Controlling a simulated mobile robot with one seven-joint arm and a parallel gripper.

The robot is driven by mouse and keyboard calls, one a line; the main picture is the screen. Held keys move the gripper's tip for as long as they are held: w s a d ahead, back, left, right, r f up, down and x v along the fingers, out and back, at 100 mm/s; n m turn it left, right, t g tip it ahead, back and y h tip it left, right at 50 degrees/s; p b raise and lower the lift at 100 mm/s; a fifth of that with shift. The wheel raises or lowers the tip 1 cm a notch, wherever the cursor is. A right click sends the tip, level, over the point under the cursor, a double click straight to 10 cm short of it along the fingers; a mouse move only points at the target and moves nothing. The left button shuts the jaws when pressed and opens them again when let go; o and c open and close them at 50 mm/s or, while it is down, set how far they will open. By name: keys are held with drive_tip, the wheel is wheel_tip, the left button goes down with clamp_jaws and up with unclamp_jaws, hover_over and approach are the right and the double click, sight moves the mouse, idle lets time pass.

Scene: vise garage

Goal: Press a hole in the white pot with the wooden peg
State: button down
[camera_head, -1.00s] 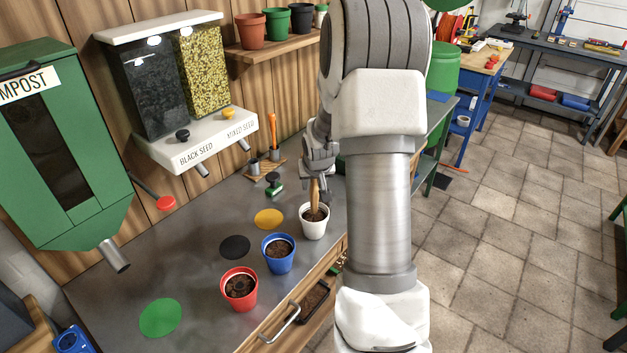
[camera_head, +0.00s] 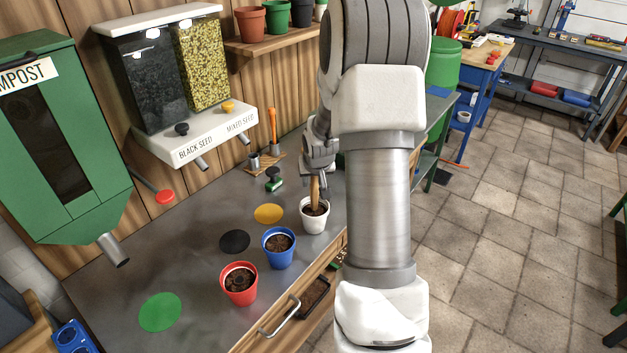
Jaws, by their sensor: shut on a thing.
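The white pot (camera_head: 314,222) stands upright on the grey workbench near its right end, with dark soil in it. My gripper (camera_head: 317,174) is directly above this pot, shut on the wooden peg (camera_head: 315,192). The peg points down, and its lower end is at the soil inside the pot's rim. I cannot tell how deep the tip goes. The blue pot (camera_head: 279,252) and the red pot (camera_head: 239,287) stand to the left and nearer, both holding soil. The red pot's soil shows a dark hole in the middle.
Green, black and yellow discs (camera_head: 160,312) lie flat on the bench (camera_head: 195,270). A green stamp (camera_head: 274,181) and a tool holder with an orange-handled tool (camera_head: 272,128) stand behind. Seed dispensers (camera_head: 200,140) and a compost bin (camera_head: 65,140) hang on the wall. A drawer stands open in front.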

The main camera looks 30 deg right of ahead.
drive_tip(key=shift+f+b, duration=0.55)
drive_tip(key=shift+f, duration=0.05)
idle(1.5)
drive_tip(key=shift+r+p, duration=2.25)
drive_tip(key=shift+r, duration=1.35)
drive_tip(key=shift+r, duration=0.1)
drive_tip(key=shift+r+p, duration=1.8)
drive_tip(key=shift+r, duration=1.1)
